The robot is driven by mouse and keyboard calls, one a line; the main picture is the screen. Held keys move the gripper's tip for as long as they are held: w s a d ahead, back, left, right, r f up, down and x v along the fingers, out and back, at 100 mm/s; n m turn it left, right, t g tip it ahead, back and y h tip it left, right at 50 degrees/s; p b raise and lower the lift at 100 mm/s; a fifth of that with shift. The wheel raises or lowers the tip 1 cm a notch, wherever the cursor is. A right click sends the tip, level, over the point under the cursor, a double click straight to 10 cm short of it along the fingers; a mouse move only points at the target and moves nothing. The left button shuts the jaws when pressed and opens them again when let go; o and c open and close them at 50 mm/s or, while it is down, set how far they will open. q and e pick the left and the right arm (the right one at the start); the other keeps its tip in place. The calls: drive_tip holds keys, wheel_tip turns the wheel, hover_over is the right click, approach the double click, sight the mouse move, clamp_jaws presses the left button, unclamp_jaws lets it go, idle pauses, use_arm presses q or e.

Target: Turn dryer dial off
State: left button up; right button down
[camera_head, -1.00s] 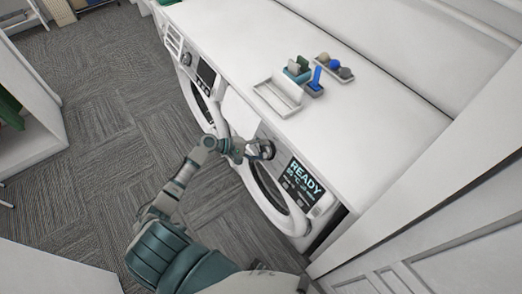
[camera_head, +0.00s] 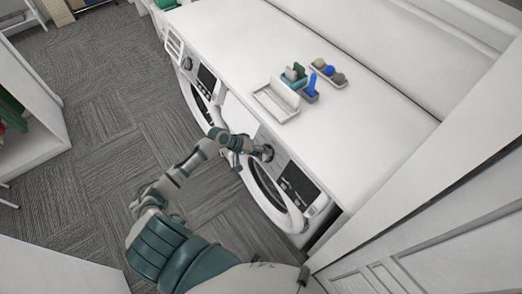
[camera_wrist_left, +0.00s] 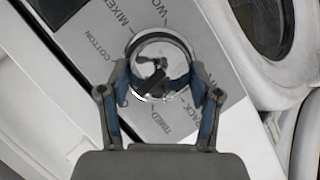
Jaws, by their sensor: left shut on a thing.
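The dryer (camera_head: 318,205) is the nearer white machine under the counter, with a round door and a control panel. Its display (camera_head: 299,183) is dark. The round metallic dial (camera_head: 266,152) is at the left end of that panel. In the left wrist view the dial (camera_wrist_left: 158,62) is ringed by printed labels such as COTTON, MIXED and TIMED. My left gripper (camera_head: 252,150) is shut on the dial, one finger on each side; it also shows in the left wrist view (camera_wrist_left: 160,88). The dial's pointer mark is hard to read. My right gripper is not in view.
A second front-loading machine (camera_head: 203,95) stands farther along the same counter (camera_head: 340,120). On the counter are a white tray (camera_head: 262,98), a small holder with a blue item (camera_head: 310,90) and a tray of balls (camera_head: 342,84). Grey carpet (camera_head: 105,110) is clear on the left.

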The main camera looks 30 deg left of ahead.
use_arm(q)
drive_tip(key=shift+s+f+m+p, duration=0.15)
drive_tip(key=shift+f+m+p, duration=0.1)
drive_tip(key=shift+m+p, duration=0.15)
drive_tip(key=shift+y, duration=0.3)
drive_tip(key=o, duration=1.1)
drive_tip(key=shift+o, duration=0.2)
drive_tip(key=shift+r, duration=0.1)
drive_tip(key=shift+a, duration=0.1)
drive_tip(key=v, duration=1.1)
drive_tip(key=shift+a+r, duration=0.3)
drive_tip(key=shift+a, duration=0.05)
